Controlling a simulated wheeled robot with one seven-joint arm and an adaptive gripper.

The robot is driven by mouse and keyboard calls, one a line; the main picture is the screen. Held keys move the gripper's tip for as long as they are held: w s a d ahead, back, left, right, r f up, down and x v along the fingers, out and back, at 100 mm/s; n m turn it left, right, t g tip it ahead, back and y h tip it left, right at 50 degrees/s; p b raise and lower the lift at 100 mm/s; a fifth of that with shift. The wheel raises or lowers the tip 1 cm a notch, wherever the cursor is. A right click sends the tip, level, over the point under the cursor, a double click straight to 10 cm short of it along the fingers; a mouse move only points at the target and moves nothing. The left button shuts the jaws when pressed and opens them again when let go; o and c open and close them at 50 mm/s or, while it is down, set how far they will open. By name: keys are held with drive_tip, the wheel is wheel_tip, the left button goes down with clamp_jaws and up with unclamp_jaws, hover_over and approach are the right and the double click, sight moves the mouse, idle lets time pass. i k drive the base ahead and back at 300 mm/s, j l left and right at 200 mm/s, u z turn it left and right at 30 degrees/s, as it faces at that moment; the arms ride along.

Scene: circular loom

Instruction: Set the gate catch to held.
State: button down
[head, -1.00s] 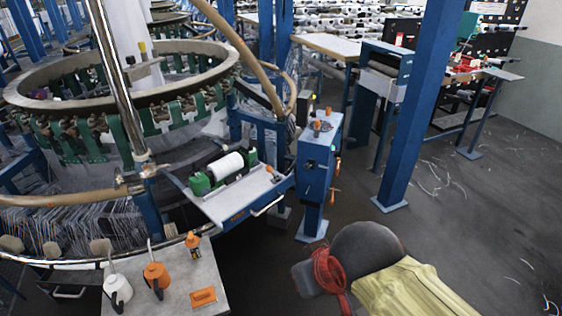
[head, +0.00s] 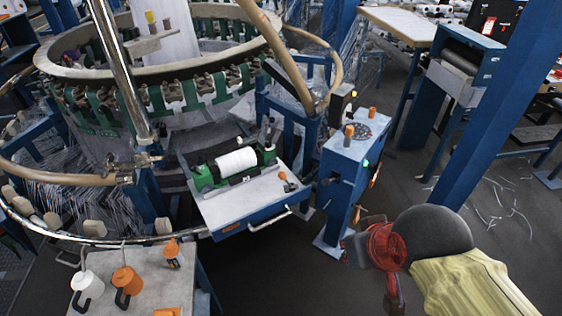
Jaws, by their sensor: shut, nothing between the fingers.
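I cannot tell for certain which part is the gate catch. A blue control post (head: 340,165) stands right of centre in the head view, with orange knobs on top and orange-tipped levers (head: 374,177) on its right side. A small orange-topped lever (head: 284,178) stands on the grey shelf (head: 245,203) that juts from the loom.
The circular loom (head: 165,70) fills the upper left. A side table (head: 140,262) at lower left holds a white jug, an orange jug and a small orange-topped bottle. A thick blue column (head: 495,110) rises at right.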

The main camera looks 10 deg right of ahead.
sight(282, 174)
drive_tip(key=i+j, duration=0.25)
drive_tip(key=i, duration=0.25)
drive_tip(key=i+j, duration=0.2)
drive_tip(key=i, duration=0.35)
